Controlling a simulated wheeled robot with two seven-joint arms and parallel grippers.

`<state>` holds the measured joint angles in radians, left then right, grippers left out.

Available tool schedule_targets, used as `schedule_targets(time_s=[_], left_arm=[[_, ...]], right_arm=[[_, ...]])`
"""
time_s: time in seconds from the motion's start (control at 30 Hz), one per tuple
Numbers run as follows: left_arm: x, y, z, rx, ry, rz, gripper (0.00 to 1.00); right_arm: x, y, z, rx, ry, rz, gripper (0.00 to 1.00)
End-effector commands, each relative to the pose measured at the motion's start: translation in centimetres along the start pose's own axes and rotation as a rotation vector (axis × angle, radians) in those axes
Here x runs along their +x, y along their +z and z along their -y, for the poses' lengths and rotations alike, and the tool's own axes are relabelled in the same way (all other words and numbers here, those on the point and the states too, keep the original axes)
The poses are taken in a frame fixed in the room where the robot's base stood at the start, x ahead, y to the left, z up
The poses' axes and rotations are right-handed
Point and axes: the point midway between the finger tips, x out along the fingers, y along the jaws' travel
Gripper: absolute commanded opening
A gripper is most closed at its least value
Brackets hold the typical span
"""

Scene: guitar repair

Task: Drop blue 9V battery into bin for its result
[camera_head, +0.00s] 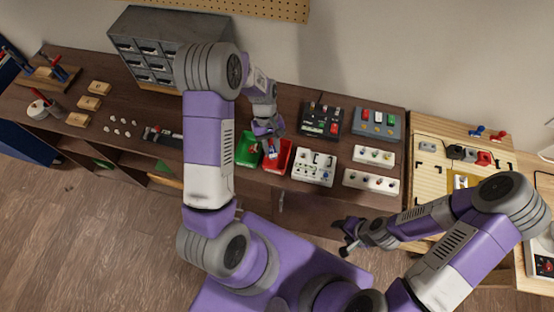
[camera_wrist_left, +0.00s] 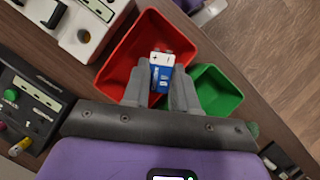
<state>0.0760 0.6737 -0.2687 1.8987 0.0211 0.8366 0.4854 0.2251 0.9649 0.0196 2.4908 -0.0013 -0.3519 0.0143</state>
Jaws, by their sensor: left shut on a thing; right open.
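My left gripper (camera_head: 268,133) is shut on the blue 9V battery, which has a white end with terminal marks; it shows clearly between the fingertips in the left wrist view (camera_wrist_left: 162,72). In that view the battery appears over the red bin (camera_wrist_left: 126,52), near its side facing the green bin (camera_wrist_left: 228,86). The height above the red bin is hard to tell. In the head view the green bin (camera_head: 246,149) stands left of the red bin (camera_head: 283,156), and the left gripper is above them. My right gripper (camera_head: 346,238) is open and empty, in front of the bench.
A white multi-knob box (camera_head: 314,167) stands close to the right of the red bin. A dark tester (camera_head: 320,120) and a grey box (camera_head: 377,122) stand behind it. A grey drawer cabinet (camera_head: 150,47) stands at the back left.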

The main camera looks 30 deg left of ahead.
Motion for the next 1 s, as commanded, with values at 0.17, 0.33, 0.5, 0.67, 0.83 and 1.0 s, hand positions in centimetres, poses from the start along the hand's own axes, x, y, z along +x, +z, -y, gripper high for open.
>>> schedule_targets(time_s=[0.17,0.33,0.5,0.67,0.83,1.0], left_arm=[[0.0,0.0,0.0,0.001,0.001,-0.001,0.0],[0.0,0.0,0.0,0.001,0.0,-0.001,0.42],[0.0,0.0,0.0,0.001,0.0,-0.001,0.57],[0.0,0.0,0.0,0.001,0.0,0.0,0.57],[-1.1,-0.1,-0.1,0.001,0.002,-0.003,0.57],[-4.0,-0.1,-0.1,0.003,0.003,-0.005,0.57]], right_arm=[[0.0,0.0,0.0,0.0,0.0,-0.001,0.57],[0.0,0.0,0.0,-0.001,0.0,-0.001,0.57],[0.0,0.0,0.0,-0.001,0.0,-0.001,0.57],[0.0,0.0,0.0,0.0,0.0,-0.001,0.57],[-0.1,0.0,0.0,0.0,0.0,-0.001,0.57],[-0.2,0.0,0.1,0.0,0.0,-0.001,0.57]])
